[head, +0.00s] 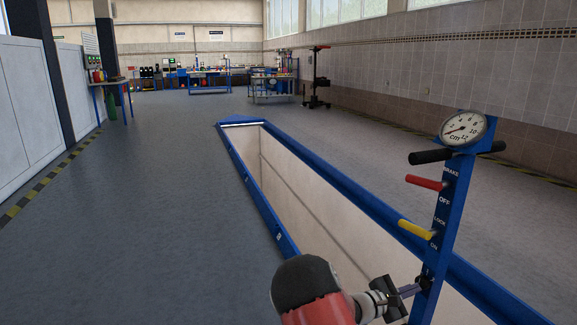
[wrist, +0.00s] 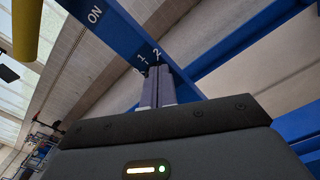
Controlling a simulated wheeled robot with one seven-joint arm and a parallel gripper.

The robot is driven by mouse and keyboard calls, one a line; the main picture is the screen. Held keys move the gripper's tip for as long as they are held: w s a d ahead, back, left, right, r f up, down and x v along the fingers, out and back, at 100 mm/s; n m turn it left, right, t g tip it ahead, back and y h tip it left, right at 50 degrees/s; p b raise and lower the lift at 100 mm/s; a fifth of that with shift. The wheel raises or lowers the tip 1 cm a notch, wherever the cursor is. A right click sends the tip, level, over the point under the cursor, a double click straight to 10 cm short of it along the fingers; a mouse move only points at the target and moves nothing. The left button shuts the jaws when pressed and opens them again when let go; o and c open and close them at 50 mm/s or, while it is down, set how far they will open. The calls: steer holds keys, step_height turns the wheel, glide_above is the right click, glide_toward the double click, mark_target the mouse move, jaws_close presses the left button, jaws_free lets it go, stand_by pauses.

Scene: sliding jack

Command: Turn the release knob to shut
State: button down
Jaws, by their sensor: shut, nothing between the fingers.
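The blue jack post (head: 441,215) stands upright at the right, over the long pit. My gripper (head: 418,288) is at the lower part of the post, below the ON label, with its fingers pointing at the post. A small dark piece (head: 426,282) at the fingertips may be the release knob. In the wrist view my gripper (wrist: 157,70) is shut and empty, its tips close to the post face beside the marks 1 and 2. The fingers hide most of what is there, so I cannot tell the knob's setting or whether they touch it.
A yellow lever (head: 416,229) and a red lever (head: 426,183) stick out left from the post above my gripper. A black handle bar (head: 431,156) and a round gauge (head: 463,128) are at the top. The blue-edged pit (head: 300,190) runs away behind; the floor left of it is clear.

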mark_target(430, 274)
steer(key=shift+b+x, duration=0.4)
steer(key=shift+x, duration=1.5)
steer(key=shift+w+f, duration=0.1)
steer(key=shift+w+a+r+b, duration=0.2)
steer(key=shift+w+r+b, duration=0.1)
steer(key=shift+w, duration=0.15)
steer(key=shift+w+a, duration=0.1)
steer(key=shift+w, duration=0.1)
steer(key=shift+r, duration=0.45)
steer(key=shift+p+v, duration=0.4)
steer(key=shift+v, duration=2.55)
